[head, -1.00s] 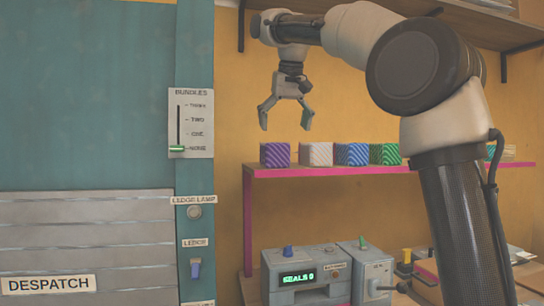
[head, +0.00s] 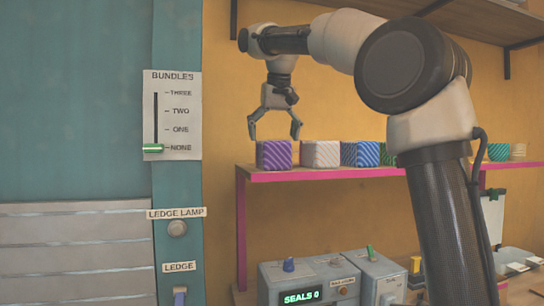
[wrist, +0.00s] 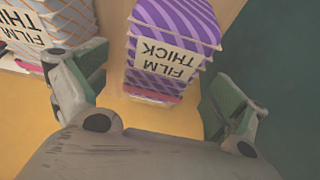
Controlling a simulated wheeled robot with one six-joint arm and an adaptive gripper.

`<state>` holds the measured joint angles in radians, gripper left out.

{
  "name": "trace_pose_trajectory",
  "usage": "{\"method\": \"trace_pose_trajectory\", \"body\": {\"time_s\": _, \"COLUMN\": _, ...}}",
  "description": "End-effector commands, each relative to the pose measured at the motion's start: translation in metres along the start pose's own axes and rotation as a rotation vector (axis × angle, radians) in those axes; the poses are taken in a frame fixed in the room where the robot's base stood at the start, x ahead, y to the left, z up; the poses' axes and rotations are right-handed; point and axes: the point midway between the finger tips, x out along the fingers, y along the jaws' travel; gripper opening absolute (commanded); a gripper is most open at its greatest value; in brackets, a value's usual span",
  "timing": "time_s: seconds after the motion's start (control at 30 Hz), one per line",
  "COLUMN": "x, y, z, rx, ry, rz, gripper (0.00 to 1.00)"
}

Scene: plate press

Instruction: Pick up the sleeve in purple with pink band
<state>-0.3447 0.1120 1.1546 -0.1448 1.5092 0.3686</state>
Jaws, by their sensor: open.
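The purple sleeve (head: 274,155) with pale wavy stripes stands at the left end of the pink-edged shelf. In the wrist view the purple sleeve (wrist: 172,50) looks like a stack with a "FILM THICK" label, and a pink band shows near its lower end. My gripper (head: 274,136) is open, pointing down, with its fingertips around the height of the sleeve's top. In the wrist view its two fingers stand apart on either side of the sleeve, with nothing held. Contact with the sleeve cannot be told.
A pale striped sleeve (head: 320,154) stands close on the right, then a blue one (head: 360,154) and a green one, partly behind my arm. The pink-edged shelf (head: 300,174) runs along the orange wall. A grey "SEALS 0" machine (head: 330,283) sits below. A teal press panel (head: 75,100) is left.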

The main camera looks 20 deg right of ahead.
Motion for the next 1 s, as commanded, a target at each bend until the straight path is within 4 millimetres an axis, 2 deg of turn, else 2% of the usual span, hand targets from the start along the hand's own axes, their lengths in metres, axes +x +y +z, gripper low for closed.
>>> {"method": "trace_pose_trajectory", "body": {"time_s": 0.1, "x": 0.019, "y": 0.000, "z": 0.000, "rx": 0.000, "ry": -0.002, "rz": 0.001, "gripper": 0.96}}
{"method": "trace_pose_trajectory", "body": {"time_s": 0.23, "x": 0.030, "y": 0.000, "z": -0.001, "rx": 0.000, "ry": 0.000, "rz": 0.000, "gripper": 0.96}}
{"method": "trace_pose_trajectory", "body": {"time_s": 1.0, "x": 0.035, "y": -0.001, "z": 0.001, "rx": 0.000, "ry": 0.000, "rz": 0.000, "gripper": 0.96}}
